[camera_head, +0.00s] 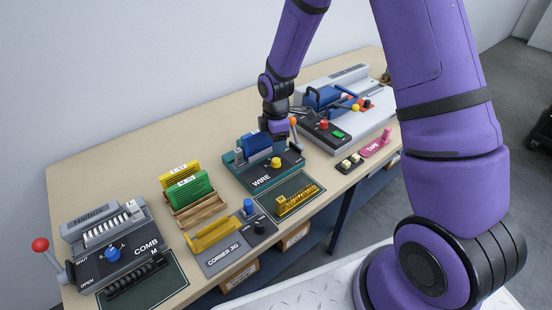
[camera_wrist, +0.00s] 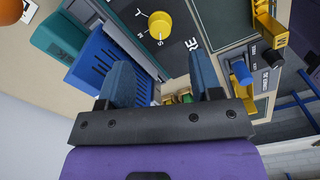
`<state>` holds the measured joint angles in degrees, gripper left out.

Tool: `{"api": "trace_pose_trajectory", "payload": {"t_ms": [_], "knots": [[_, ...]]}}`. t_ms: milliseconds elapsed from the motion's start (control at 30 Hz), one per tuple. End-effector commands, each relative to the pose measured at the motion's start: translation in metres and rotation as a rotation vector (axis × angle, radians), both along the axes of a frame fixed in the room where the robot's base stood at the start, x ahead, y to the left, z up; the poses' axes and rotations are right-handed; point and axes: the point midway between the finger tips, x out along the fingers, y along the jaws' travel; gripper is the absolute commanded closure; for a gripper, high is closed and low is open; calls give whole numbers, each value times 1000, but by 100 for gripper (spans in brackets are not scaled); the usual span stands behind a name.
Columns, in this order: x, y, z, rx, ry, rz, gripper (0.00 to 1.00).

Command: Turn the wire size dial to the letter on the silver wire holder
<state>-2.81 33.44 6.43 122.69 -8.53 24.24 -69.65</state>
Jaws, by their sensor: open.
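The teal wire machine (camera_head: 240,180), marked WIRE, stands mid-table with a yellow dial (camera_head: 276,162) on its dark front panel. In the wrist view the yellow dial (camera_wrist: 160,25) has small white letters around it, and its pointer line seems to face the S. My gripper (camera_head: 274,130) is above and behind the dial. In the wrist view its two fingers (camera_wrist: 162,78) are apart with nothing between them, and the dial is beyond their tips. A gold wire piece (camera_head: 296,200) lies on the mat before the machine. I cannot make out a silver wire holder or its letter.
The comb machine (camera_head: 125,250) with a blue knob and a red-ball lever is at the left. Yellow and green cards (camera_head: 188,187) stand in a wooden rack. The corner jig (camera_head: 225,245) is in front. An orange-ball lever (camera_head: 293,122) rises beside my gripper.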

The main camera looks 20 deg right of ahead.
Motion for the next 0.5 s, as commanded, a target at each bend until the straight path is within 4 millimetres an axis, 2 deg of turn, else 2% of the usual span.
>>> {"api": "trace_pose_trajectory", "payload": {"t_ms": [33, 200, 500], "knots": [[-1, 0, -11, -1, 5, -1, 41], [-1, 0, -40, 0, 4, -1, 41], [0, 0, -73, 1, 2, -1, 41]]}}
